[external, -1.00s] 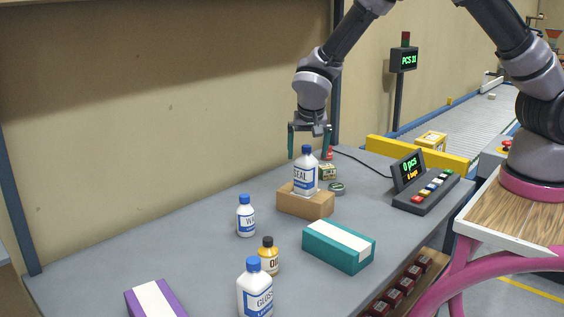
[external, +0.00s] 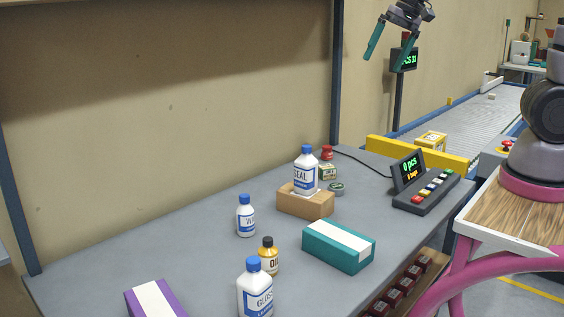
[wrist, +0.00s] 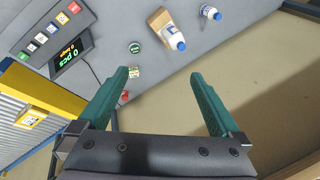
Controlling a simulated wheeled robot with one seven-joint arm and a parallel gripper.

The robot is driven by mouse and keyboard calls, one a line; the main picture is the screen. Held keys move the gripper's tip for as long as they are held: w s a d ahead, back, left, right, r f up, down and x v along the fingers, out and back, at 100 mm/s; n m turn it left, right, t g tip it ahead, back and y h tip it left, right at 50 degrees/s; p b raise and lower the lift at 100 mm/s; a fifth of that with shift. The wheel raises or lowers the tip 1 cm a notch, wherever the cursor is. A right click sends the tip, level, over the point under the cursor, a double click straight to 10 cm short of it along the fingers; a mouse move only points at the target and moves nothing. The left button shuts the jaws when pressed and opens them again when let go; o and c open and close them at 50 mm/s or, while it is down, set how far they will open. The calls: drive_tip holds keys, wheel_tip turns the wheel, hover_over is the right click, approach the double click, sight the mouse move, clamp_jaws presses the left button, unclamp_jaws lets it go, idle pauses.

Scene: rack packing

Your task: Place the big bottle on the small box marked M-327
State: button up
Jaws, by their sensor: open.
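A big white bottle with a blue cap and a label reading SEAL (external: 306,172) stands upright on a small brown box (external: 306,203). The marking on the box is not readable. In the wrist view the same bottle (wrist: 176,40) and box (wrist: 159,19) show at the top. Another big white bottle, labelled GLOSS (external: 255,290), stands on the table at the front. My gripper (external: 400,46) is open and empty, high above and to the right of the bottle and box; its green fingers also show in the wrist view (wrist: 160,82).
On the table (external: 180,240) are a smaller white bottle (external: 246,216), a yellow bottle (external: 267,256), a teal box (external: 338,246) and a purple box (external: 155,299). A button console (external: 425,190) stands right, near a yellow barrier (external: 400,150) and a conveyor (external: 465,118).

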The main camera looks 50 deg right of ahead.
drive_tip(key=s+d+r+n+t, duration=0.1)
drive_tip(key=s+r, duration=0.2)
drive_tip(key=s, duration=0.4)
drive_tip(key=s+d+r+n+t, duration=0.1)
drive_tip(key=s+d+r+t, duration=0.1)
drive_tip(key=s, duration=0.6)
drive_tip(key=shift+d+r+n, duration=0.25)
drive_tip(key=shift+r+n, duration=0.15)
drive_tip(key=shift+r, duration=0.3)
